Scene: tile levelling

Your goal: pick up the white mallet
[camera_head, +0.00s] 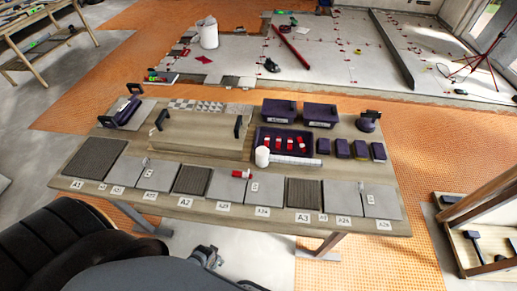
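The white mallet (262,156) lies on the table (220,211). Its white cylindrical head stands at the front left corner of a dark tray (266,134), and its pale handle (297,161) points right along the tray's front edge. Neither of my grippers shows clearly. Dark parts of my own body fill the lower left, and a small grey mechanical part at the bottom is too unclear to name. Nothing is touching the mallet.
The tray holds several red-and-white pieces. Purple boxes (279,111) stand behind it and dark blocks (343,148) to its right. Grey tiles (267,188) line the table's front, with a small red-and-white piece (241,174) among them. A wooden rack (469,247) stands at the right.

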